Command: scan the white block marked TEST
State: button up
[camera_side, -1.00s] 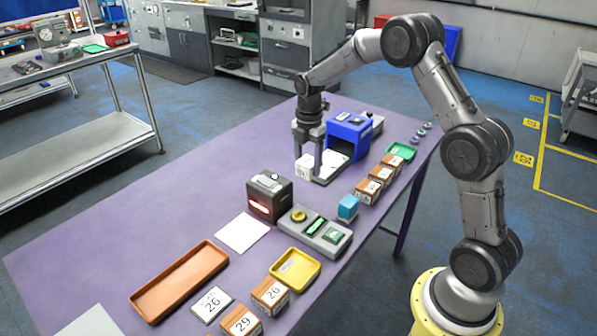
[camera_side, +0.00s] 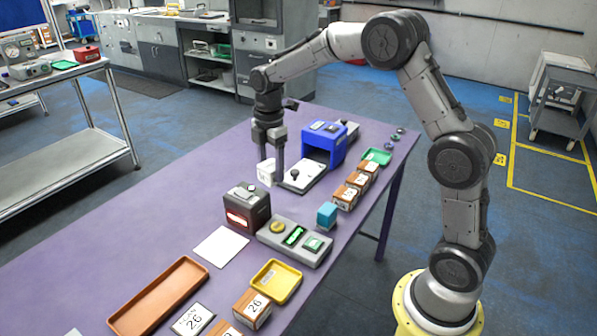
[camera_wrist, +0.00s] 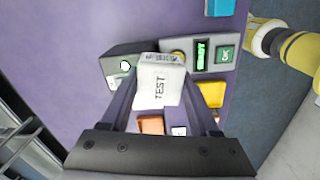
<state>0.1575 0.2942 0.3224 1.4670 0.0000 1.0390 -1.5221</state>
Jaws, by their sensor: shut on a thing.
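The white block marked TEST (camera_wrist: 160,88) is in my gripper (camera_wrist: 158,108), between its two fingers. In the wrist view its printed TEST face and a barcode along its far edge show. In the side view the block (camera_side: 266,173) is at the fingertips of my gripper (camera_side: 269,172), just left of the blue machine's white plate; whether it touches the table is unclear. The dark scanner box (camera_side: 247,203) with a lit red window stands nearer the camera. The grey console (camera_side: 295,243) beside it has a green display, which reads READY in the wrist view (camera_wrist: 202,54).
The blue machine (camera_side: 329,140) stands right of my gripper. A teal cube (camera_side: 327,215), several brown numbered boxes (camera_side: 346,197) and a green tray (camera_side: 377,156) line the right edge. A white sheet (camera_side: 220,247), an orange tray (camera_side: 160,297) and a yellow tray (camera_side: 277,281) lie nearer. Left tabletop is clear.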

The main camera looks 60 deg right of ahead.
jog(key=w+a+f+n, duration=0.1)
jog(key=w+a+f, duration=0.15)
jog(key=a, duration=0.55)
jog(key=w+a+f+n, duration=0.1)
jog(key=w+a, duration=0.3)
jog(key=a, duration=0.5)
jog(key=f, duration=0.9)
jog(key=shift+d, duration=0.2)
notch_tip(320, 180, up, 9)
jog(key=shift+r, duration=0.1)
